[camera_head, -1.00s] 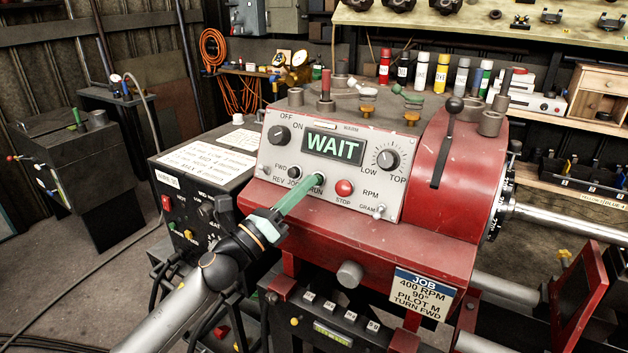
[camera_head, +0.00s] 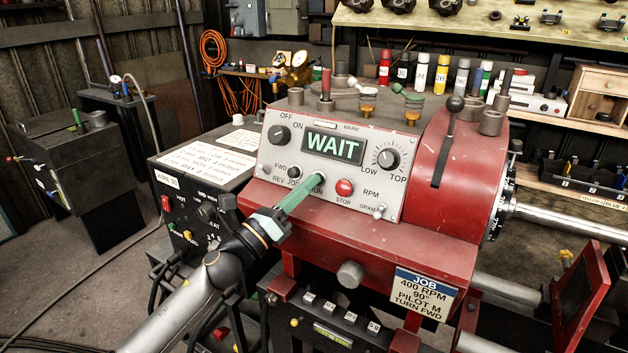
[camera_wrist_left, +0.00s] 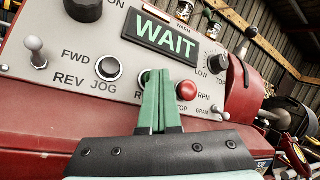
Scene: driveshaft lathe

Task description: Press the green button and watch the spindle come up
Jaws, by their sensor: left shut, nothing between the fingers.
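The red lathe headstock (camera_head: 425,265) carries a grey control panel (camera_head: 345,197) with a display (camera_head: 333,147) reading WAIT in green. My left gripper (camera_head: 318,180) is shut and empty, its long green fingers pointing at the panel where the RUN label is partly covered. In the left wrist view the fingertips (camera_wrist_left: 157,76) cover most of a round button between JOG and the red STOP button (camera_wrist_left: 187,90). The green button's face is hidden, and I cannot tell whether the tips touch it. The spindle end (camera_head: 497,215) is at the right. My right gripper is not in view.
A GRAM toggle (camera_head: 379,211) sits lower right. A job card (camera_head: 423,292) reads 400 RPM, TURN FWD. A black box (camera_head: 200,180) stands left.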

